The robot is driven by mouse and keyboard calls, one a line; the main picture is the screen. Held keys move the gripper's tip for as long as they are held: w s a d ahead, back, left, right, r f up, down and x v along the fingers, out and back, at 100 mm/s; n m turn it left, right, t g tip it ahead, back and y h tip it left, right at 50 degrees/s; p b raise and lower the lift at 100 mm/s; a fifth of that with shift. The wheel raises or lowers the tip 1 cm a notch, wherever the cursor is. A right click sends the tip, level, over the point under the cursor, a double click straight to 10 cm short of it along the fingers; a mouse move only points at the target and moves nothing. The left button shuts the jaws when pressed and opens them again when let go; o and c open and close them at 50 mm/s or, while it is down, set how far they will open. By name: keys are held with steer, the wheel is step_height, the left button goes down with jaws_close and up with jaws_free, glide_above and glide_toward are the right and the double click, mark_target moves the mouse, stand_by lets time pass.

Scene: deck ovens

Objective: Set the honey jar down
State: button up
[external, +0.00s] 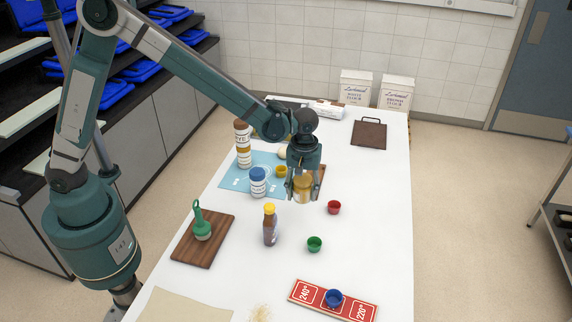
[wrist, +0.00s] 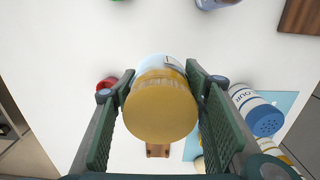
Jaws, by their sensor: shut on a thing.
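In the wrist view my gripper (wrist: 162,92) is shut on the jar (wrist: 160,108), one finger on each side, with the round amber end facing the camera. The jar looks roughly upright. I cannot tell for sure whether its base touches the table (external: 372,230).
A red cup (external: 334,207), green cup (external: 314,244) and yellow-capped bottle (external: 270,226) stand nearby. Table right of the red cup is clear.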

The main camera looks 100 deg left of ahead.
steer(key=shift+s+d, duration=0.2)
steer(key=shift+d, duration=0.5)
steer(key=shift+f, duration=0.1)
glide_above(300, 220)
steer(key=shift+f, duration=3.05)
steer(key=shift+f, duration=1.9)
steer(key=shift+f, duration=0.15)
steer(key=o, duration=1.1)
steer(key=shift+o, duration=0.2)
